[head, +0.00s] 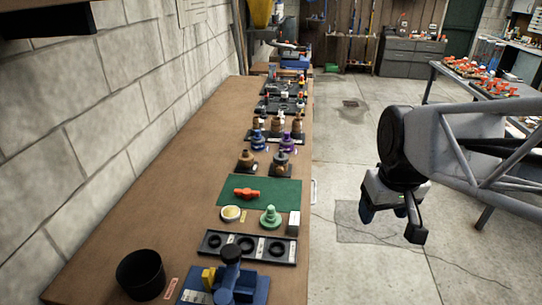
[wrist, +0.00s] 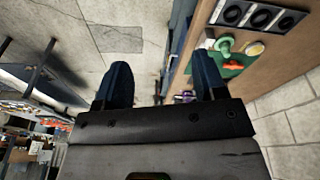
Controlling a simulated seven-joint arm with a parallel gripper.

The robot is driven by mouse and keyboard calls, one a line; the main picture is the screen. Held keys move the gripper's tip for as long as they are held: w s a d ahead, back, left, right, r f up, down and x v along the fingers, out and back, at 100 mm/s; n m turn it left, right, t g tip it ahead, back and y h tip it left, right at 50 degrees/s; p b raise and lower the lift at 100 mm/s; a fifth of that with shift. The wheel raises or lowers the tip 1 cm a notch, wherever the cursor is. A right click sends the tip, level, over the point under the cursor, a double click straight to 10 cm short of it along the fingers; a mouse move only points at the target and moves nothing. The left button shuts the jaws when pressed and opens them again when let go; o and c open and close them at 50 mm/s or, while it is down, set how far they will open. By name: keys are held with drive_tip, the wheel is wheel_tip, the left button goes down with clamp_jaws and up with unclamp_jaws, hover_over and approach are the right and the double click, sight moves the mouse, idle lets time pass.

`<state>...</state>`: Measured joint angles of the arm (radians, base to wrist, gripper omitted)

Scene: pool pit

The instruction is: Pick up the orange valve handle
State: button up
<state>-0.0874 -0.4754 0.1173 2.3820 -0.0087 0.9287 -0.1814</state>
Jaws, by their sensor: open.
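The orange valve handle (head: 246,193) lies flat on a green mat (head: 284,190) on the long wooden bench. It also shows small in the wrist view (wrist: 233,64), on the mat toward the upper right. My gripper (head: 390,212) hangs over the concrete floor to the right of the bench, well apart from the handle. Its two blue fingers show in the wrist view (wrist: 163,82), spread wide with nothing between them.
A green fitting (head: 270,217) and a round pale-yellow item (head: 231,213) stand just in front of the mat. A black tray with rings (head: 212,243), a blue vise (head: 232,277) and a black cup (head: 141,274) are nearer. Several valve parts stand behind. A block wall borders the bench's left.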

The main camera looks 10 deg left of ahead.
drive_tip(key=w+a+n, duration=0.4)
drive_tip(key=w+a, duration=0.2)
drive_tip(key=w, duration=0.4)
drive_tip(key=n+g, duration=0.2)
drive_tip(key=n, duration=0.9)
hover_over(242, 190)
drive_tip(key=f, duration=1.7)
drive_tip(key=shift+s+d+f, duration=0.15)
drive_tip(key=shift+d+f, duration=0.25)
drive_tip(key=shift+a+f, duration=0.3)
drive_tip(key=shift+a, duration=0.1)
drive_tip(key=shift+f, duration=1.3)
